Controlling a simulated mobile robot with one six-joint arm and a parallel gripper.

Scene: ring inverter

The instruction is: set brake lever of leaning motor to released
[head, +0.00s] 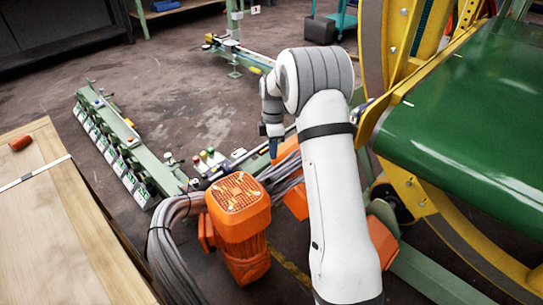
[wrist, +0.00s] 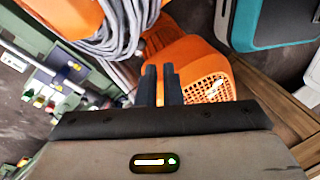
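An orange motor (head: 240,225) with a perforated cover stands tilted in the middle of the head view, thick grey cables beside it. Its perforated cover also shows in the wrist view (wrist: 207,88), just beyond my fingertips. I cannot make out a brake lever on it. More orange housing (head: 292,160) shows behind, partly hidden by my arm. My gripper (head: 273,148) points down behind the motor in the head view.
A grey cable bundle (head: 168,250) curves left of the motor. A green rail with several labelled units (head: 112,150) lies at left. A wooden crate (head: 60,240) fills the lower left. A green belt with a yellow frame (head: 470,110) stands right. The floor at upper left is mostly free.

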